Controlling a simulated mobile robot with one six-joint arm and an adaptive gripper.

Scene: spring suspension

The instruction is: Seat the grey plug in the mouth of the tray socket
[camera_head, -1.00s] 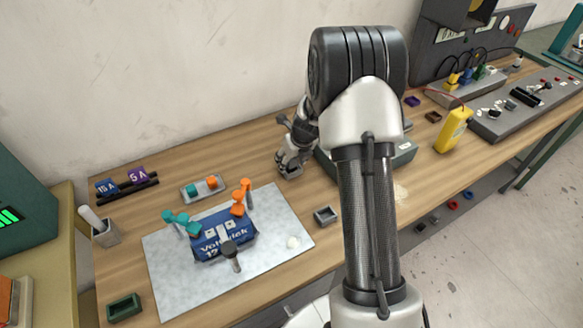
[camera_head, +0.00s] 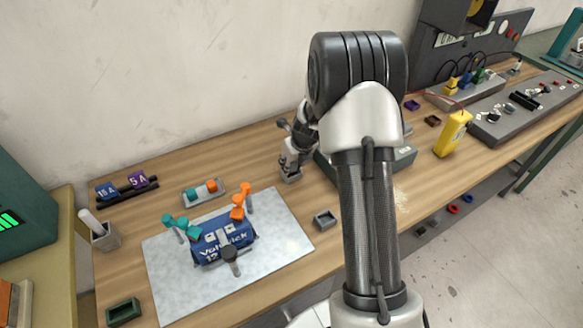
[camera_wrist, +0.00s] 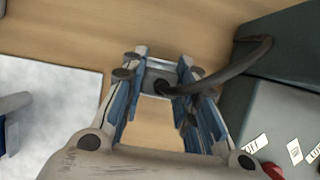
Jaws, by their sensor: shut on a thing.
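My gripper (camera_wrist: 160,84) points down over the bare wood between the mat and a grey-green box. It is shut on a small grey block, which I take for the grey plug (camera_wrist: 158,68). The block has a dark round middle and sits between the fingertips. In the head view my gripper (camera_head: 291,174) is low over the table, and whether the block touches the wood is unclear. A black lead (camera_wrist: 238,66) curves from the right finger toward the box. I cannot tell for certain which thing is the tray socket; a small hollow grey block (camera_head: 325,219) lies beside the mat.
The grey-green box (camera_wrist: 285,100) stands close on the right. A pale mat (camera_head: 285,235) bears a blue battery (camera_head: 222,240) with teal and orange clamps. A grey tray (camera_head: 217,198) holds teal and orange pieces. A yellow meter (camera_head: 452,134) stands farther right.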

